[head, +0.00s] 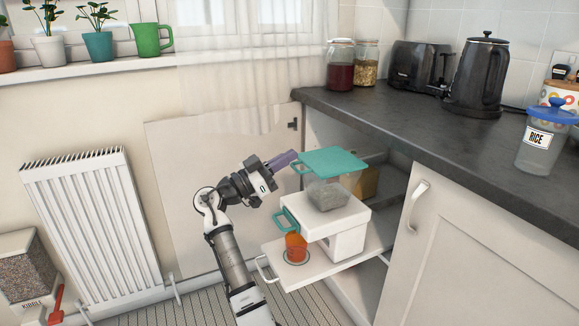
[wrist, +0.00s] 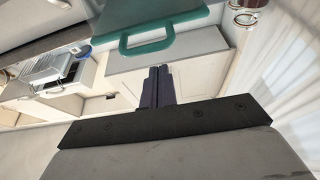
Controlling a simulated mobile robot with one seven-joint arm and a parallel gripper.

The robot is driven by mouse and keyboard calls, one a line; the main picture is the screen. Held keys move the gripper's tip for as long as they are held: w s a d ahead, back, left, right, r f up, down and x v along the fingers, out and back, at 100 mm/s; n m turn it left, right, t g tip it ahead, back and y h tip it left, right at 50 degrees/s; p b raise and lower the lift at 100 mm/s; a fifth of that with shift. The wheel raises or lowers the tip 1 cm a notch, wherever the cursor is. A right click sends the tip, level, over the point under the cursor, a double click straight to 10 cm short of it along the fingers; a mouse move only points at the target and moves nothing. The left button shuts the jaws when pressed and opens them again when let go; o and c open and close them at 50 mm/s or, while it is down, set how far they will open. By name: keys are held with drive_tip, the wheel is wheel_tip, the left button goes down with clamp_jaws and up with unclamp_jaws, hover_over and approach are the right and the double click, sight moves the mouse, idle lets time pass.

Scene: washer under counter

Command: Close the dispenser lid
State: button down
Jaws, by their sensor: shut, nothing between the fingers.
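The dispenser (head: 348,222) is a white box with a clear bin of grey contents (head: 326,196) on top. Its flat teal lid (head: 335,158) spans the top of the bin, with a loop handle on its left edge; I cannot tell whether it is fully seated. In the wrist view the lid (wrist: 165,18) and its loop handle (wrist: 147,43) lie beyond my fingertips. My gripper (head: 294,155) has purple fingers, shut and empty, just left of the lid near the handle. In the wrist view the fingers (wrist: 157,70) are together, and contact with the lid is not clear.
The dispenser stands on a pull-out shelf (head: 272,252) with an orange cup (head: 296,248) under a teal front piece (head: 287,222). An open cabinet door (head: 178,190) is behind my arm. The dark counter (head: 420,130) overhangs at right. A radiator (head: 95,225) stands left.

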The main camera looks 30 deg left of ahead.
drive_tip(key=shift+s+a+f+t+h+b, duration=0.1)
drive_tip(key=shift+f+t+h+b, duration=0.5)
drive_tip(key=shift+f+b, duration=1)
drive_tip(key=shift+r+b, duration=0.15)
drive_tip(key=shift+b, duration=0.15)
drive_tip(key=shift+r, duration=0.15)
